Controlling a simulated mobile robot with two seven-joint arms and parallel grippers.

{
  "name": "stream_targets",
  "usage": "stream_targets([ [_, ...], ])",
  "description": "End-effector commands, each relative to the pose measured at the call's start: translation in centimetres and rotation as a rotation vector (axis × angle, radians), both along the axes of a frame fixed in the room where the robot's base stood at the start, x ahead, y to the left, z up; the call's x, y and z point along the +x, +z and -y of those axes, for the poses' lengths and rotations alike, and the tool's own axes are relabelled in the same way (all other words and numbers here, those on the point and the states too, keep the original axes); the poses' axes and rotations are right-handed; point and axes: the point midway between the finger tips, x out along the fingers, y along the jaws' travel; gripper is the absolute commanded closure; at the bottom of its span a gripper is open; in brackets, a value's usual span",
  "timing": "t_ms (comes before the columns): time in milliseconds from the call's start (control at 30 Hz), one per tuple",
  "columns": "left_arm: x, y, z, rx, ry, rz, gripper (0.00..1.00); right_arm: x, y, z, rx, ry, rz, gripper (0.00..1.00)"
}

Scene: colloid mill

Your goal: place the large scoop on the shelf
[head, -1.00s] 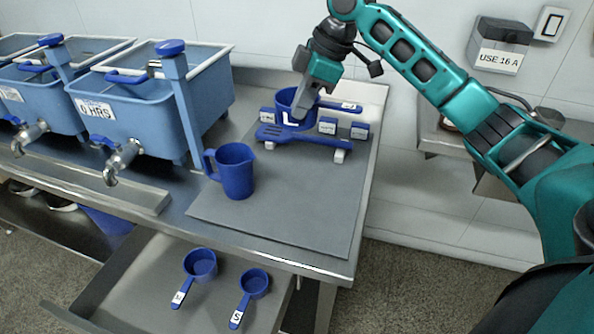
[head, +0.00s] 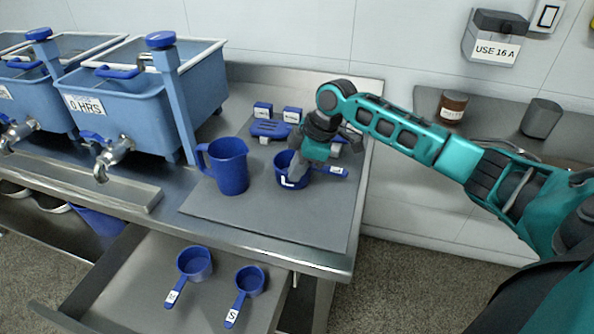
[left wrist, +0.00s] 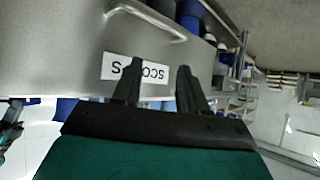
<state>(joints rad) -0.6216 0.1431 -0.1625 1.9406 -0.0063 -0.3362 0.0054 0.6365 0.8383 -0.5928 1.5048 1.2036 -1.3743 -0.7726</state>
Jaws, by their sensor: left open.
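The large scoop (head: 284,167) is a blue cup marked L with a handle pointing right. It is at the grey mat, right of the blue jug; I cannot tell if it touches the mat. My right gripper (head: 297,177) reaches down with its fingers at the cup's rim, shut on it. The wall shelf (head: 427,98) at the right is steel and holds a brown jar and a dark container. My left gripper (left wrist: 157,80) is open and empty in the left wrist view, in front of a label reading SCOOPS (left wrist: 150,72). It is outside the head view.
A blue jug (head: 229,170) stands on the mat (head: 240,208). A blue rack (head: 270,128) with labels is behind, partly hidden by my right arm. The open drawer (head: 130,275) holds the medium (head: 194,263) and small (head: 249,280) scoops. Blue tanks (head: 125,105) stand left.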

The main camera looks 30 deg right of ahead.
Motion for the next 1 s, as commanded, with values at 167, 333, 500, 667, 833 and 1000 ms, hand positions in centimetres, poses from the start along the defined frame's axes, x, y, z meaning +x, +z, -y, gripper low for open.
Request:
stream_targets([
  [167, -0.05, -0.07, 0.01, 0.000, 0.000, -0.001, 0.57, 0.07, -0.34, -0.01, 0.000, 0.000, 0.004, 1.00],
  [333, -0.20, -0.12, 0.02, -0.001, 0.000, -0.004, 0.57, 0.06, -0.47, 0.00, 0.000, 0.000, 0.002, 1.00],
  [500, -0.29, -0.18, 0.03, 0.000, 0.000, -0.006, 0.57, 0.03, -0.62, 0.00, 0.000, 0.000, 0.002, 0.85],
  [667, -0.30, -0.18, 0.03, 0.000, 0.000, -0.006, 0.57, 0.03, -0.62, 0.00, 0.000, -0.001, 0.002, 0.70],
  [833, -0.30, -0.18, 0.03, 0.000, 0.000, -0.006, 0.57, 0.04, -0.60, 0.01, 0.000, -0.001, 0.002, 0.70],
  [1000, -0.30, -0.11, 0.04, 0.000, 0.000, -0.006, 0.57, -0.02, 0.15, 0.19, -0.001, 0.000, 0.004, 0.70],
])
